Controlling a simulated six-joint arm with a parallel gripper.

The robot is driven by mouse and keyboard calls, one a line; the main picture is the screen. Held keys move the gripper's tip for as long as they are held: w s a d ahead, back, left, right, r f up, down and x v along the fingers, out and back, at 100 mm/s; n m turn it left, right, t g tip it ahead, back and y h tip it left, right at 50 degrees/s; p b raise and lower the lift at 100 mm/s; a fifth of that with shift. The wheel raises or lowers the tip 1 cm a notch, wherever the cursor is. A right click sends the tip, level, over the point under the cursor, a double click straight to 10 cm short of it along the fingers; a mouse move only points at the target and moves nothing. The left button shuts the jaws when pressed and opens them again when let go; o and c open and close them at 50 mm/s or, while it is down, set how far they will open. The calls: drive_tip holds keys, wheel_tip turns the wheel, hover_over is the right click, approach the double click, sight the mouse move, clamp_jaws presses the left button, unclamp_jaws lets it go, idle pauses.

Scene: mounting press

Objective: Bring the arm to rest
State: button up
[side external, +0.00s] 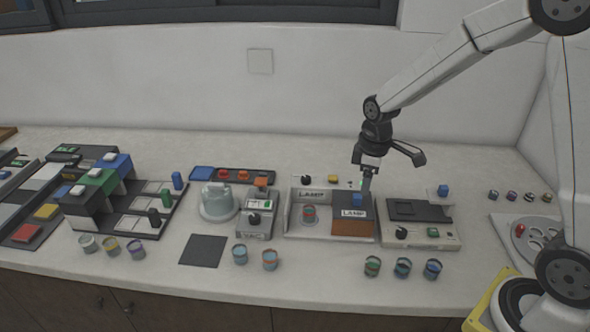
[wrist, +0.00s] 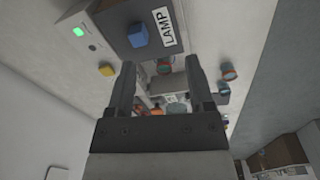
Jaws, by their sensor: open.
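My gripper (side external: 367,183) hangs from my arm with its fingers pointing down, just above and behind the dark-topped, brown-fronted LAMP box (side external: 352,226). In the wrist view my gripper (wrist: 161,66) shows two fingers spread apart with nothing between them. The blue knob (side external: 356,199) on the LAMP box is close to the fingers; it also shows in the wrist view (wrist: 138,36), beyond the fingertips. I cannot tell whether a finger touches the box in the side view; in the wrist view they look apart.
The LAMP box stands in a light tray (side external: 300,236) holding a jar with red content (side external: 309,213). A control unit (side external: 420,237) is to the right. Several small cups (side external: 402,267) line the front. A dark mat (side external: 203,250) lies left. Air above the counter is free.

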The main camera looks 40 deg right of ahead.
drive_tip(key=s+a+m+t, duration=0.2)
drive_tip(key=s+a+m, duration=0.3)
drive_tip(key=s, duration=0.6)
drive_tip(key=shift+s+a+f+m, duration=0.2)
drive_tip(key=shift+a+f+m, duration=0.15)
drive_tip(key=shift+m, duration=0.55)
idle(0.4)
